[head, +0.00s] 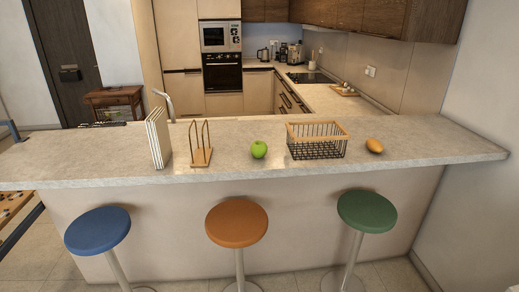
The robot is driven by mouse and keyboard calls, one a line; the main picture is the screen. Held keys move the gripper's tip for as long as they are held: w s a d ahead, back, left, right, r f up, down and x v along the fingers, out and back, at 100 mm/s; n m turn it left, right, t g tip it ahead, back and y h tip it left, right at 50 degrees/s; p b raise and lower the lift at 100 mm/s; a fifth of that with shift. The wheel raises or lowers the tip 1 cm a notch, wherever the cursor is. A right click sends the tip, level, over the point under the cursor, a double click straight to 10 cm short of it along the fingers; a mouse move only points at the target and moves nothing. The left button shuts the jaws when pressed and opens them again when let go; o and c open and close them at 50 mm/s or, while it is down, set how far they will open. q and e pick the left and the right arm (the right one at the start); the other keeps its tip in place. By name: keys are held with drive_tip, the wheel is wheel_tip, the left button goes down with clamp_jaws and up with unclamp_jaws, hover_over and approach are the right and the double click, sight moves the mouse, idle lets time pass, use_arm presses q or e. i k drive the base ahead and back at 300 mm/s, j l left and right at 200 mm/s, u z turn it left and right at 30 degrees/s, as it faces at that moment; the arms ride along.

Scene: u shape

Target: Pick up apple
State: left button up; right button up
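A green apple (259,149) sits on the pale stone counter (225,172), near the middle of its length. It stands between a wooden holder on its left and a wire basket on its right, apart from both. Nothing covers it. Neither of my grippers shows in the head view.
A white upright rack (158,137), a wooden holder (201,145), a wire basket (317,140) and an orange-brown oval item (374,146) stand along the counter. Blue (97,230), orange (236,222) and green (366,211) stools stand in front. The counter before the apple is clear.

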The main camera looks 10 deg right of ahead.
sight(258, 148)
drive_tip(key=i+j, duration=0.35)
drive_tip(key=i, duration=0.15)
drive_tip(key=i+j+z, duration=0.1)
drive_tip(key=i+j, duration=0.2)
drive_tip(key=i, duration=0.2)
